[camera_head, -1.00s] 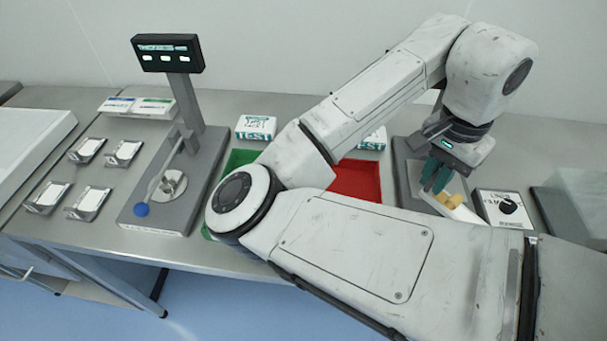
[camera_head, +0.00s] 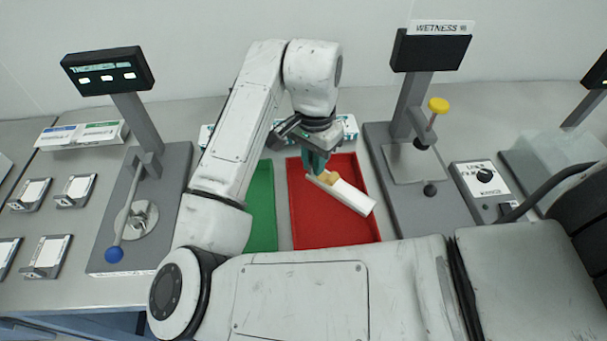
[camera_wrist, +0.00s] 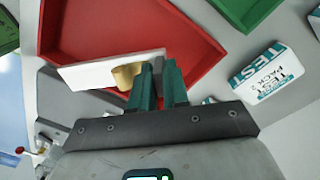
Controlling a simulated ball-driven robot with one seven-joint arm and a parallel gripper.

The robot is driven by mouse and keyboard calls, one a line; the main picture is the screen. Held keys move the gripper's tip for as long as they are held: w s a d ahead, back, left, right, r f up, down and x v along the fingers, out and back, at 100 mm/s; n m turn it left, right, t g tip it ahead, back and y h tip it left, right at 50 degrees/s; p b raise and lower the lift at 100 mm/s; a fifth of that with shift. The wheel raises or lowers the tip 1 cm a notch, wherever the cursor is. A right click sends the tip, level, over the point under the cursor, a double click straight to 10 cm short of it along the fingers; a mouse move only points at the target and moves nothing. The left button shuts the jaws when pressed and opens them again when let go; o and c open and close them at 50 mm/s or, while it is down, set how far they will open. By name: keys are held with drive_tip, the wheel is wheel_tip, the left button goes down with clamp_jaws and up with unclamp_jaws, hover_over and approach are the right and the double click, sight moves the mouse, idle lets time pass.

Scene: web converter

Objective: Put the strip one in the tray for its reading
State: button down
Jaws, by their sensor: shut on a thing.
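My gripper (camera_head: 315,160) is shut on a white strip (camera_head: 350,196) by its yellow-tan part, and holds it over the red tray (camera_head: 309,231). In the wrist view the strip (camera_wrist: 95,73) and the teal fingers (camera_wrist: 158,82) are in front of the red tray (camera_wrist: 70,25). I cannot tell how high the strip is above the tray floor. The green tray (camera_head: 262,208) lies left of the red one, partly hidden by my arm. The wetness gauge (camera_head: 432,52) stands to the right; its screen face looks dark.
A thickness gauge (camera_head: 106,72) with a blue-knobbed lever stands at left, near several small holders with white pads (camera_head: 75,190). A line control box (camera_head: 481,184) is at right. Test packs (camera_head: 349,127) stand behind the trays; one shows in the wrist view (camera_wrist: 265,75).

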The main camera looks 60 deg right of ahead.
drive_tip(key=shift+w+a+f, duration=0.15)
drive_tip(key=shift+w+f, duration=0.3)
drive_tip(key=shift+f, duration=0.15)
drive_tip(key=shift+w+a+f, duration=0.15)
drive_tip(key=shift+w+f, duration=0.3)
drive_tip(key=shift+f, duration=0.1)
wheel_tip(320, 180, down, 3)
drive_tip(key=shift+w+f, duration=0.1)
drive_tip(key=shift+f, duration=0.1)
drive_tip(key=c, duration=1.4)
unclamp_jaws()
wheel_tip(320, 180, up, 12)
drive_tip(key=shift+w, duration=0.15)
